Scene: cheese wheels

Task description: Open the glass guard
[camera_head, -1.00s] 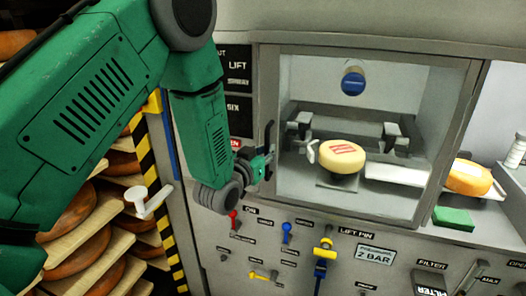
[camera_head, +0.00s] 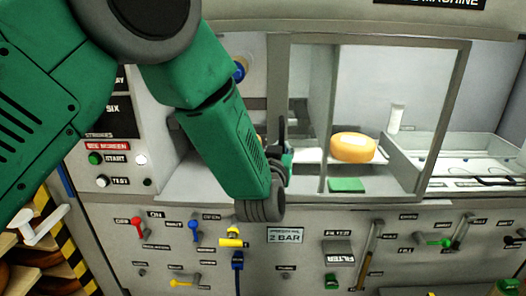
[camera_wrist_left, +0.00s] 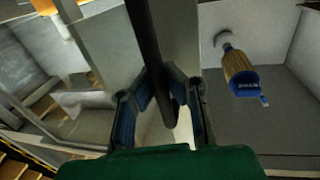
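The glass guard (camera_head: 448,120) is a clear pane in a grey metal frame on the machine front. It stands to the right, in front of a yellow cheese wheel (camera_head: 352,147). My left gripper (camera_head: 284,152) is at the guard's left edge, at its dark upright handle (camera_head: 282,130). In the left wrist view, the handle (camera_wrist_left: 146,40) passes between the blue-grey fingers (camera_wrist_left: 160,100), which close in around it. My arm hides much of the left part of the machine opening. My right gripper is not in view.
A blue-ended part (camera_head: 240,68) shows behind my arm in the uncovered left bay. A green block (camera_head: 346,185) lies below the cheese. Levers and valves, including a yellow one (camera_head: 231,238), line the panel below. A cheese rack (camera_head: 30,250) stands at lower left.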

